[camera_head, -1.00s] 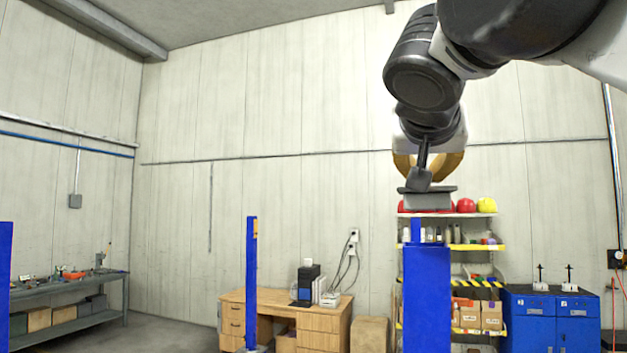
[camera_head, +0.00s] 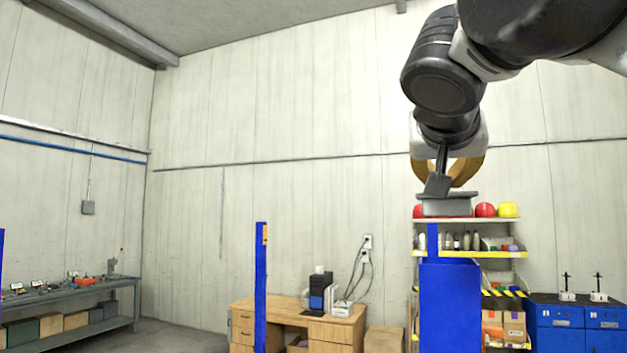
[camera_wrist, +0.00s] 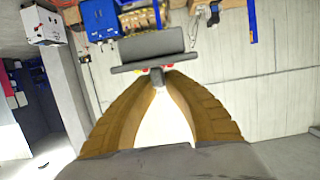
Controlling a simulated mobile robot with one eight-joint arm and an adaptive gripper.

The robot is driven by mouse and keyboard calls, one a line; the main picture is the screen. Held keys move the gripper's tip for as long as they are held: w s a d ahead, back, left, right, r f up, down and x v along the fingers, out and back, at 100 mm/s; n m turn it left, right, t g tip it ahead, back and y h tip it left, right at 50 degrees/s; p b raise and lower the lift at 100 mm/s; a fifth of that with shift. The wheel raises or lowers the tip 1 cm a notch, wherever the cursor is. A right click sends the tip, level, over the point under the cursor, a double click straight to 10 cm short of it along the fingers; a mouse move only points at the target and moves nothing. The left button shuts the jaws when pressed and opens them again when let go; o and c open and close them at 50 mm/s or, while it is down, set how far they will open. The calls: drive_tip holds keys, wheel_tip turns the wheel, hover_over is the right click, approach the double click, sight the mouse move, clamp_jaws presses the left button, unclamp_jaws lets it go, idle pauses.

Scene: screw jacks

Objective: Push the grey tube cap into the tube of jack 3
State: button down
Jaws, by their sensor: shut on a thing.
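My gripper (camera_head: 445,181) has bronze-coloured curved fingers, shut on the grey tube cap (camera_head: 447,205). The cap is a grey block with a wider flat plate. In the wrist view the fingers meet at the cap's short stem, and the cap (camera_wrist: 150,46) sticks out beyond the fingertips. In the head view a wide blue post (camera_head: 450,305) with a narrower blue piece on top stands below the cap in the picture. A small gap shows between them; depth is unclear. I see no jack number, and no tube opening is visible.
A thin blue post (camera_head: 261,290) stands left, before a wooden desk (camera_head: 300,322). Shelves with red and yellow helmets (camera_head: 485,211) stand behind my gripper, with a blue cabinet (camera_head: 578,322) to their right. A workbench (camera_head: 75,295) is at far left. Space around the cap looks clear.

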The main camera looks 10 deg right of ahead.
sight(447, 208)
drive_tip(key=shift+s+a+f+b, duration=0.1)
drive_tip(key=shift+s+f+b, duration=0.15)
drive_tip(key=shift+f+b, duration=0.3)
wheel_tip(447, 208, down, 4)
drive_tip(key=shift+w+r+b, duration=0.1)
drive_tip(key=shift+r+b, duration=0.05)
drive_tip(key=shift+b, duration=1.05)
drive_tip(key=shift+f, duration=0.5)
drive_tip(key=shift+p, duration=0.3)
drive_tip(key=shift+f+b, duration=1.25)
drive_tip(key=shift+f, duration=0.7)
drive_tip(key=c, duration=1.5)
unclamp_jaws()
drive_tip(key=shift+o, duration=0.2)
